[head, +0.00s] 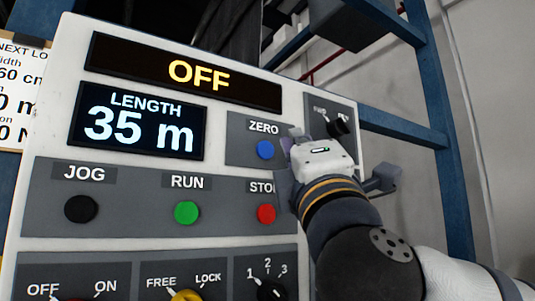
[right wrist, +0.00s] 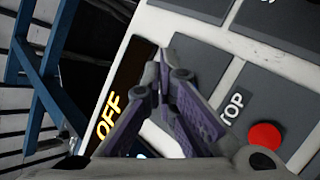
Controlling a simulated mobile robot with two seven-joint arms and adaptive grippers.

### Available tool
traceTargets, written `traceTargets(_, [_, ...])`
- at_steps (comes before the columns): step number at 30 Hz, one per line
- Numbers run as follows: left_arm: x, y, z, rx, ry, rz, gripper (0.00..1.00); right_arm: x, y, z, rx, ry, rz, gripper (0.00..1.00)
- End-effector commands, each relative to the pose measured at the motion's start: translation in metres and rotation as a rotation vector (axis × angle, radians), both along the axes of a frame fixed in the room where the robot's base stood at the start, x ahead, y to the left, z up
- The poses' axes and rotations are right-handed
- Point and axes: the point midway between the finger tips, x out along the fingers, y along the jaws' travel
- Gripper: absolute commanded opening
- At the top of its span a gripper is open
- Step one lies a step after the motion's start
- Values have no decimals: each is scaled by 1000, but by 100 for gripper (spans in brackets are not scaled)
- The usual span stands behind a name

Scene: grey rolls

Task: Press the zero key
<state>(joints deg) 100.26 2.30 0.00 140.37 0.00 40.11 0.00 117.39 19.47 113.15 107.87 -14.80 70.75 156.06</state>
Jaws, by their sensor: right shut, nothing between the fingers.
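The zero key is a round blue button (head: 265,150) under the label ZERO on the grey control panel (head: 230,226). My right gripper (head: 289,143) is just right of the blue button in the head view, its fingers partly hidden behind its own body. In the right wrist view its purple-padded fingers (right wrist: 164,62) meet at the tips, with nothing between them. The blue button does not show in the right wrist view. I cannot tell whether the fingertips touch the panel. My left gripper is in neither view.
The length display (head: 140,123) reads 35 m; the upper display (head: 184,75) reads OFF. Below are a black JOG button (head: 81,209), green RUN button (head: 187,213) and red STOP button (head: 266,214), then selector switches. A dark knob (head: 338,126) is beside my gripper. Blue frame posts (head: 447,130) stand right.

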Motion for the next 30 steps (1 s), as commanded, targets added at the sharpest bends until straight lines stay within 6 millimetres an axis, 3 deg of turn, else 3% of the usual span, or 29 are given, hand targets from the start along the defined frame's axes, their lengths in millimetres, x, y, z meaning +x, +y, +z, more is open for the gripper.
traceTargets(3, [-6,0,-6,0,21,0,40,15,9,-4,1,7,0,0])
traceTargets(9, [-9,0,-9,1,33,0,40,24,17,-2,0,3,1,0])
traceTargets(30, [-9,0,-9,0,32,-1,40,24,18,0,-1,0,1,0])
